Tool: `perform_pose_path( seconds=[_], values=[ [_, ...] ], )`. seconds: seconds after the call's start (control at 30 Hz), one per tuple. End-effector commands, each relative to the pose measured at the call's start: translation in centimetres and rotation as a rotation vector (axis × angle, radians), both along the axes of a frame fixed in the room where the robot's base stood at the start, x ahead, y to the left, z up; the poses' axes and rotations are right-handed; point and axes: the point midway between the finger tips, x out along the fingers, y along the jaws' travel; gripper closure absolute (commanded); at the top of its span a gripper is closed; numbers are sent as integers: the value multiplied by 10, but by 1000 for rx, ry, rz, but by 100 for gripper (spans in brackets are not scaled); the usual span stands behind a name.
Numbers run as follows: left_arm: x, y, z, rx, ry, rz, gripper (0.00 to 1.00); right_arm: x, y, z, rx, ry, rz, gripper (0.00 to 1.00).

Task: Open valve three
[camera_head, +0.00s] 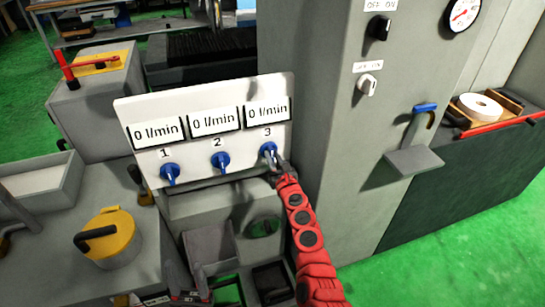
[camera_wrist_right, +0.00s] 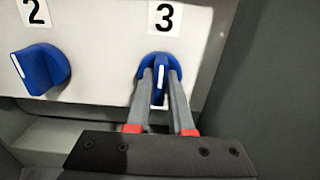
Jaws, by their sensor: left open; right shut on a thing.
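A white panel (camera_head: 125,112) carries three blue valve knobs under displays that each read 0 l/min. Valve three (camera_head: 268,150) is the rightmost knob, below the label 3. My right gripper (camera_head: 271,158) is shut on valve three. In the right wrist view, its two grey fingers (camera_wrist_right: 160,78) sit on either side of the knob (camera_wrist_right: 160,72), whose white mark points up and down. Valve two (camera_head: 220,161) and valve one (camera_head: 170,173) are to its left. My left gripper (camera_head: 189,277) is open at the lower edge of the head view, below and apart from the panel.
A tall grey cabinet (camera_head: 320,130) stands close on the right, with two switches and a gauge (camera_head: 463,13). A blue-handled tool (camera_head: 424,112) stands at a small shelf on it. A yellow lid (camera_head: 110,240) with a black handle is at lower left.

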Motion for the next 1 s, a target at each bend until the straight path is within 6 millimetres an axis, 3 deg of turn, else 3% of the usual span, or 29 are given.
perform_pose_path(
  seconds=[0.53, 1.0],
  values=[
    [0, 0, -2, 0, 0, 0, 50, 0, 0, -1, -59, -19, -1, 100],
    [0, 0, -13, 0, 0, 0, 50, -1, 2, -2, -418, -136, -1, 100]
  ],
)
